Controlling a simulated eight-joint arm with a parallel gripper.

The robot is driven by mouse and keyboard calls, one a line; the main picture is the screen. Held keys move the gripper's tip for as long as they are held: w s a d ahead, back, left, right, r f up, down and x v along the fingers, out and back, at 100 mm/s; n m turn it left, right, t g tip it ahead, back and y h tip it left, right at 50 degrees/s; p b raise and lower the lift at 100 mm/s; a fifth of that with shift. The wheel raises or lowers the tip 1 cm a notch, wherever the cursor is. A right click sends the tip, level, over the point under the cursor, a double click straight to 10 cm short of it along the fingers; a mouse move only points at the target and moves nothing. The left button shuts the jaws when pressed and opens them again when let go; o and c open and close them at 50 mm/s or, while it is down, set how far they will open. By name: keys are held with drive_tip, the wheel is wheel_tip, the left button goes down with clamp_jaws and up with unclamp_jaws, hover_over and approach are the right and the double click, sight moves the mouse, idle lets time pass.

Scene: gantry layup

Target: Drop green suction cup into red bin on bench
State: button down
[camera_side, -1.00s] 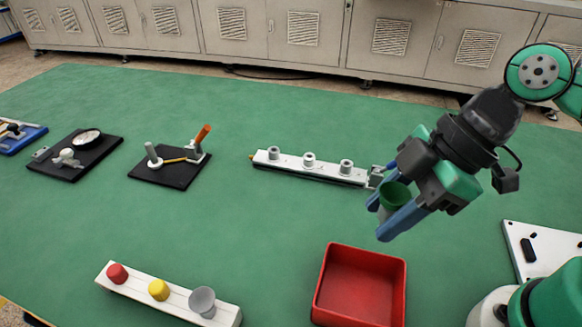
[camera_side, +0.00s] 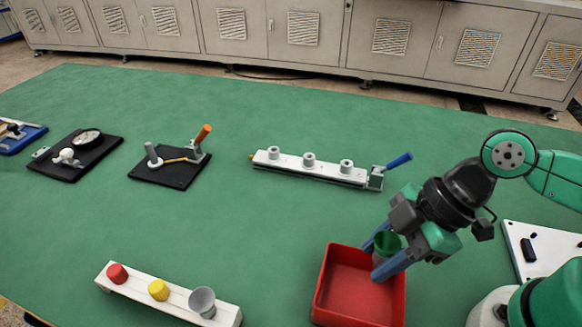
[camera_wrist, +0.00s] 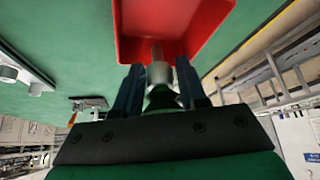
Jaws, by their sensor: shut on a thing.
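The green suction cup (camera_side: 386,244) is held between the blue fingers of my gripper (camera_side: 379,262). In the side view it hangs over the back right part of the red bin (camera_side: 318,290), near the rim. In the wrist view the green cup (camera_wrist: 160,97) and its grey fitting sit between the two fingers of my gripper (camera_wrist: 158,78), with the red bin (camera_wrist: 140,48) beyond them. My gripper is shut on the cup. The bin floor that shows is empty; part of its back right corner is hidden by the fingers.
A white rack (camera_side: 230,314) holds red, yellow and grey cups at the front left. A white manifold (camera_side: 312,170) with a blue lever (camera_side: 398,160) lies behind the bin. Black fixture plates (camera_side: 165,175) stand further left. The bench between them is clear.

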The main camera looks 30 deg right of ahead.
drive_tip(key=shift+c, duration=2.1)
unclamp_jaws()
drive_tip(key=shift+r, duration=0.15)
wheel_tip(320, 180, up, 20)
drive_tip(key=w+d+f+m+t+h, duration=0.2)
drive_tip(key=w+d+f+m, duration=0.2)
drive_tip(key=d+f+m, duration=0.2)
drive_tip(key=w+d+f+m+t+h, duration=0.3)
drive_tip(key=d+f+m, duration=0.3)
drive_tip(key=f, duration=0.3)
drive_tip(key=shift+w+d+m+h, duration=0.3)
drive_tip(key=shift+w+m, duration=0.4)
drive_tip(key=shift+w, duration=0.15)
